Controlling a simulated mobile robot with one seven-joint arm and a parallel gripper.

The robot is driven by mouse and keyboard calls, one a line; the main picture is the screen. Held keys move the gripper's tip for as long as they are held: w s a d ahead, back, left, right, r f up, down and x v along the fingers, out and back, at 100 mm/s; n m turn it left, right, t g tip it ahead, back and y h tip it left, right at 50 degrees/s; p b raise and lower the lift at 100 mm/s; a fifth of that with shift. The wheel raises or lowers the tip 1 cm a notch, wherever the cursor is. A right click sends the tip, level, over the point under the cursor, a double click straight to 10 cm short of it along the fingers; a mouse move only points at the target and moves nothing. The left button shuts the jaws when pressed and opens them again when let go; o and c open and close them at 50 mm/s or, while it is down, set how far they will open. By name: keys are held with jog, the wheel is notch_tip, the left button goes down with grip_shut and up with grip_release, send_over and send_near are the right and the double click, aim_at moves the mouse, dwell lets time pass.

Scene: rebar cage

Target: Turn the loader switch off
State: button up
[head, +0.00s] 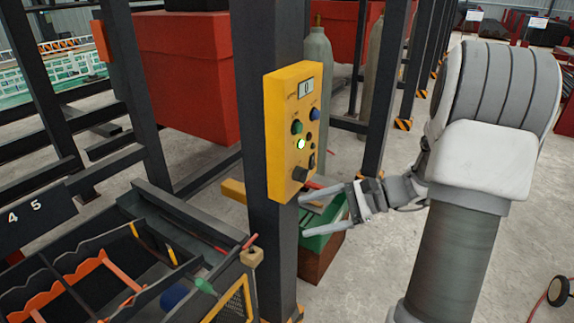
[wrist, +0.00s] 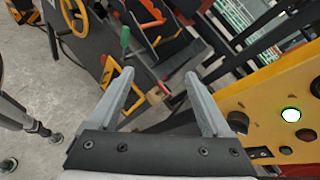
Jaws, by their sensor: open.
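The yellow control box (head: 283,110) is mounted on a dark upright post. Its display (head: 306,87) reads 0. It carries a lit green-white button (head: 300,143), a black knob (head: 299,174) near its bottom and a small black rocker (head: 312,160). I cannot read which control is the loader switch. My gripper (head: 305,214) is open and empty, just below and right of the box. In the wrist view, my gripper's fingers (wrist: 159,75) are spread, with the box (wrist: 262,95) on the right. The black knob (wrist: 237,122) shows close beside the right finger; contact cannot be told.
A dark compartmented bin (head: 100,275) with orange parts stands at lower left. A green-topped crate (head: 322,238) sits behind my gripper. A red container (head: 185,75) and gas cylinders (head: 317,55) stand behind the post. Concrete floor at the right is mostly clear.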

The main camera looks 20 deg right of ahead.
jog(key=w+d+f+m+t, duration=0.2)
jog(key=w+d+m+t, duration=0.15)
jog(key=d, duration=0.45)
jog(key=m+t+h+p, duration=0.1)
jog(key=m+t+h, duration=0.1)
jog(key=m+t, duration=0.4)
send_near(301, 175)
jog(key=d+p+x, duration=0.1)
jog(key=p+x, duration=0.2)
jog(key=x, duration=0.5)
jog(key=shift+w+f, duration=0.4)
jog(key=shift+w, duration=0.2)
jog(key=shift+a, duration=0.15)
grip_shut()
jog(key=shift+f, duration=0.1)
